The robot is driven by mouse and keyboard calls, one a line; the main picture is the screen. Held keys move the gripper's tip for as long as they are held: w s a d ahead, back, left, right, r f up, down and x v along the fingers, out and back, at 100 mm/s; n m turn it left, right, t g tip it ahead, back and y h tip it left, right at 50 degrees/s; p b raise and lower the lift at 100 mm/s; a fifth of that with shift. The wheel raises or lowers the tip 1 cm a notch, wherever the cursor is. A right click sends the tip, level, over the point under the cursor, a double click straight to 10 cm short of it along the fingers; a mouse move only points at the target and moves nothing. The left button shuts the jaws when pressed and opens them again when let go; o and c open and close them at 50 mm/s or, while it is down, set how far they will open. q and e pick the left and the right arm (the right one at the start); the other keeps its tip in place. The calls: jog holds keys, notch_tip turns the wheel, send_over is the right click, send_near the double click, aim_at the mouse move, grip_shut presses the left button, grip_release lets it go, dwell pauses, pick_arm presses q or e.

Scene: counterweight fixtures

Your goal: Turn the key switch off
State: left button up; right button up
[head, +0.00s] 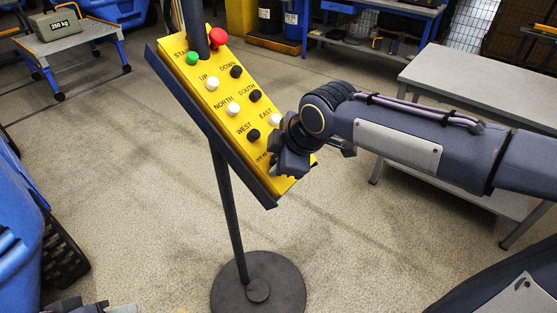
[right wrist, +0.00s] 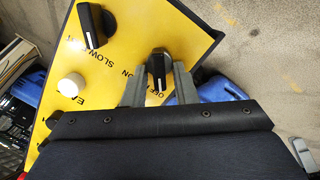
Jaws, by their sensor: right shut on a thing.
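A yellow control panel (head: 240,107) with several buttons is mounted tilted on a dark stand. My right gripper (head: 284,168) is at the panel's lower end and hides the controls there in the head view. In the right wrist view its two grey fingers (right wrist: 159,82) are shut on a black switch knob (right wrist: 157,64), one finger on each side. The lettering beside this knob appears to read OFF and ON. The knob's exact angle is hard to read. Grey parts at the bottom left edge of the head view look like my left gripper (head: 92,308), mostly cut off.
A second black knob (right wrist: 95,24), marked SLOW, is close by on the panel. A white button (right wrist: 72,86) is also near. The round stand base (head: 285,280) rests on the floor. A grey table (head: 475,80) is behind my right arm. Blue bins (head: 15,215) stand at left.

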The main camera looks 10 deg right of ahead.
dwell(0.4)
jog(key=o, duration=0.7)
jog(key=shift+c, duration=0.2)
jog(key=shift+r, duration=0.1)
jog(key=v, duration=0.7)
jog(key=shift+s+r, duration=0.25)
jog(key=shift+d, duration=0.1)
jog(key=s+d+f+m, duration=0.3)
jog(key=s+f+m, duration=0.4)
jog(key=s+m, duration=0.1)
jog(key=s+d+f+m, duration=0.3)
jog(key=s+f+m, duration=0.4)
jog(key=s+m, duration=0.1)
jog(key=shift+s+d+f+m+y, duration=0.25)
jog(key=shift+s+m+y, duration=0.15)
jog(key=shift+s, duration=0.35)
